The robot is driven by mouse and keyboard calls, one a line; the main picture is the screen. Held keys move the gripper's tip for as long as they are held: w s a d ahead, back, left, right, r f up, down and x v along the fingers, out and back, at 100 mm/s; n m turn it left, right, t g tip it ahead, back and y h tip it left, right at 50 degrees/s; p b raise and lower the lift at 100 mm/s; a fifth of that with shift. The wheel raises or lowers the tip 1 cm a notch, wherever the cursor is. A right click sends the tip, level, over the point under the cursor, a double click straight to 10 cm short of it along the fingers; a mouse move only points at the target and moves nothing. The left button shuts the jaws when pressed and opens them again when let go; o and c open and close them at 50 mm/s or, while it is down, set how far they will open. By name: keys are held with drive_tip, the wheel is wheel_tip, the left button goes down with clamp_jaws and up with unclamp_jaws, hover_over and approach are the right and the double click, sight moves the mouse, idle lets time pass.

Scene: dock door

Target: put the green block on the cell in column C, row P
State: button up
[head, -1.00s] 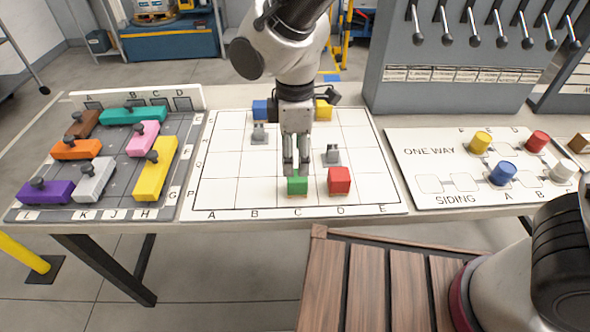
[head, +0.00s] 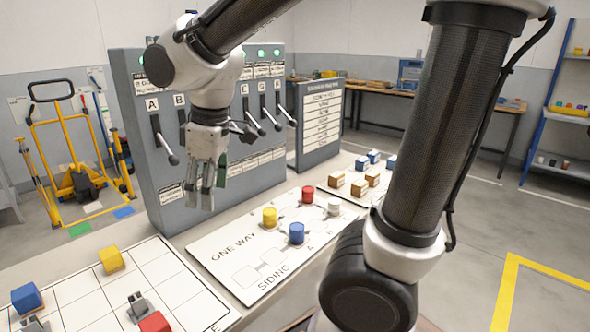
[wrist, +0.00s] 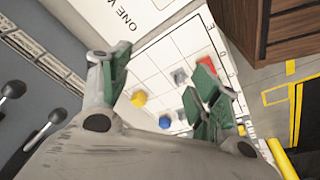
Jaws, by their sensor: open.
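My gripper (head: 205,188) hangs in the air in front of the grey lever cabinet, with its fingers pointing down. It is open and nothing shows between the fingers. In the wrist view the two green-padded fingers (wrist: 158,80) stand apart, with the white grid board (wrist: 160,72) beyond them. In the head view only the right part of the grid board (head: 85,291) shows; the cell in column C, row P is outside the picture. I cannot make out the green block in either current view; in the wrist view a finger may hide it.
On the board are a red block (head: 155,322), a yellow block (head: 110,259), a blue block (head: 26,297) and grey pieces (head: 138,305). The siding board (head: 225,272) carries several cylinders. The lever cabinet (head: 150,95) stands close behind my gripper.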

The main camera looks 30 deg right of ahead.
drive_tip(key=s+d+r+m+t, duration=0.1)
drive_tip(key=s+d+m, duration=0.4)
drive_tip(key=d, duration=0.4)
drive_tip(key=s+d+r+m+t+h, duration=0.1)
drive_tip(key=s+d+m, duration=0.4)
drive_tip(key=d, duration=0.5)
drive_tip(key=shift+s+r, duration=0.5)
drive_tip(key=shift+s, duration=0.05)
drive_tip(key=shift+d, duration=0.1)
